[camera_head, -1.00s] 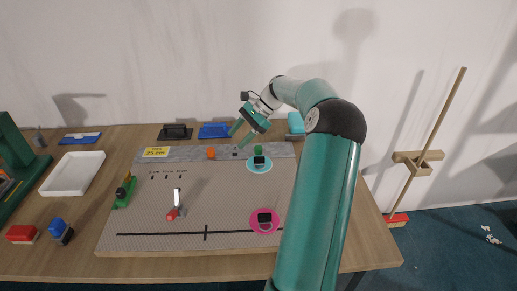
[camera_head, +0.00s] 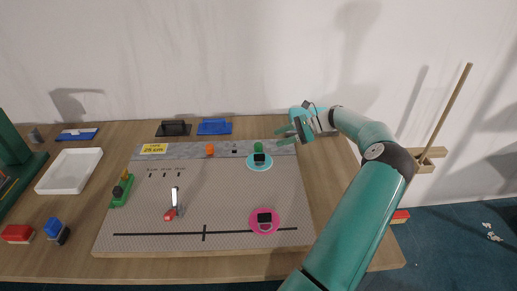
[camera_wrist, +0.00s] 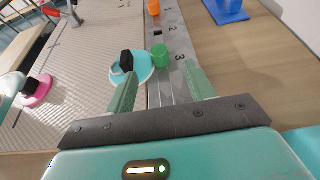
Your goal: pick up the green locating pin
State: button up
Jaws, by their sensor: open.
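The green locating pin (camera_head: 259,146) stands on the grey strip at the back of the work board, just behind the light-blue disc. In the wrist view the green pin (camera_wrist: 160,55) is a short cylinder beside the number 3, ahead of the fingers and roughly between their lines. My gripper (camera_head: 284,136) is at the back right of the board, to the right of the pin and apart from it. Its two green fingers (camera_wrist: 162,88) are spread wide, with nothing between them.
The light-blue disc (camera_head: 251,165) with a black block lies close to the pin. An orange pin (camera_head: 210,150) stands further left on the strip. A pink disc (camera_head: 252,222) lies at the front. Blue (camera_head: 214,127) and black (camera_head: 174,128) holders stand behind the board.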

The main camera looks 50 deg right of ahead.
aim_at(258, 150)
jog(key=x, duration=0.8)
jog(key=shift+a+f, duration=0.1)
jog(key=shift+a, duration=0.05)
jog(key=shift+s, duration=0.1)
jog(key=shift+c, duration=0.2)
jog(key=c, duration=1.1)
